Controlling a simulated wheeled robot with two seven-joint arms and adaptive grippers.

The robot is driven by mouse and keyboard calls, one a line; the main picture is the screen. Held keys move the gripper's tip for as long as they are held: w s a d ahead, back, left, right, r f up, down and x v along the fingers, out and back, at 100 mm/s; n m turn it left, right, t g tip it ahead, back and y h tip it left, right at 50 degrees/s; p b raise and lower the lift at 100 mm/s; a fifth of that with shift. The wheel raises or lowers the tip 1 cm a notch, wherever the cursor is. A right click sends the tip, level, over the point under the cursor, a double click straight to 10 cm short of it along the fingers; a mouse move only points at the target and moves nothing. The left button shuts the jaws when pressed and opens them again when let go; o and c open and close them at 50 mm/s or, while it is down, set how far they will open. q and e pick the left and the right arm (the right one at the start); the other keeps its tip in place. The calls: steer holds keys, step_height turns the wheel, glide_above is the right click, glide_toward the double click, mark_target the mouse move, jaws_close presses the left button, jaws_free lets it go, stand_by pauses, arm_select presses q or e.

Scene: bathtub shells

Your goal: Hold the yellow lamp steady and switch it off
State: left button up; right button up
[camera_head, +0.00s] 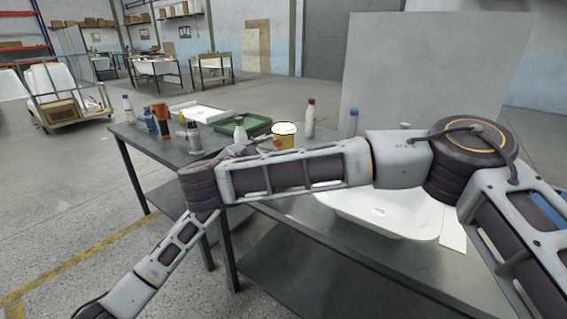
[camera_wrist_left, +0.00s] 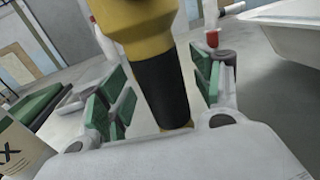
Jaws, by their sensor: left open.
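The yellow lamp (camera_head: 285,141) stands on the table in the head view. Its top looks bright white; its lower part is hidden behind my right arm. In the left wrist view the lamp (camera_wrist_left: 150,32) fills the top middle, with a yellow head and a black grip (camera_wrist_left: 164,88). My left gripper (camera_wrist_left: 160,82) is open, its green-padded fingers on either side of the black grip. I see gaps beside the grip. No switch can be made out. My right arm (camera_head: 300,172) crosses the head view from the right; its fingers cannot be made out.
A green tray (camera_head: 258,124) and several bottles stand left of and behind the lamp. A red-capped bottle (camera_head: 310,118) is close behind it. A white tub shell (camera_head: 395,215) lies to the right, partly behind my arm. A tall grey panel (camera_head: 430,70) stands behind the table.

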arm_select(q)
steer(key=shift+w+d, duration=0.2)
steer(key=shift+d, duration=0.1)
steer(key=shift+c, duration=0.4)
steer(key=c, duration=1.1)
arm_select(e)
steer(key=shift+c, duration=0.2)
arm_select(q)
steer(key=shift+c, duration=0.2)
arm_select(e)
jaws_close()
stand_by(1.2)
